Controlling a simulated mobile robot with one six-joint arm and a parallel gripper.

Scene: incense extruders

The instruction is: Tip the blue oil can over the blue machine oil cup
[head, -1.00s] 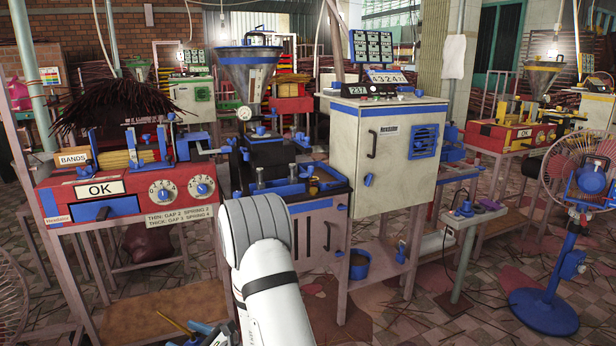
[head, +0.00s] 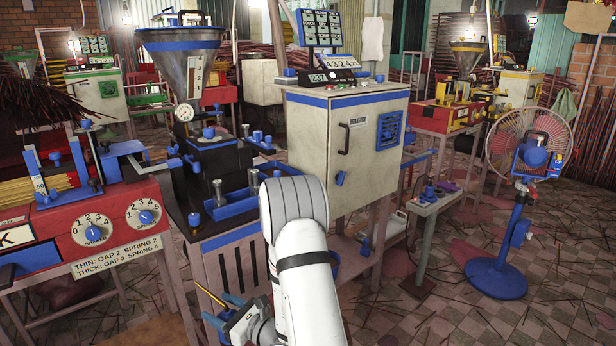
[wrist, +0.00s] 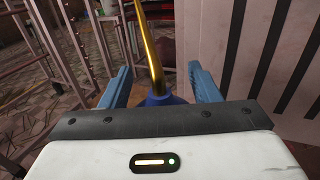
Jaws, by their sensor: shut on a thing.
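My gripper (wrist: 160,88) is shut on the blue oil can (wrist: 158,99), between its two blue fingers. The can's thin brass spout (wrist: 150,48) rises from it and bends near its lower part. In the head view my gripper (head: 224,315) is low, in front of the blue machine's stand, with the brass spout (head: 210,296) pointing up and left. Most of the can is hidden by the gripper. The blue machine (head: 215,160) has a steel hopper, a gauge and a blue tray. Small metal cylinders stand around it; I cannot tell which is the oil cup.
A red machine (head: 110,215) stands to the left and a grey cabinet (head: 350,150) to the right of the blue machine. A fan (head: 530,160) and a small side table (head: 430,205) are farther right. Stand legs are close in the wrist view. Open floor lies at lower right.

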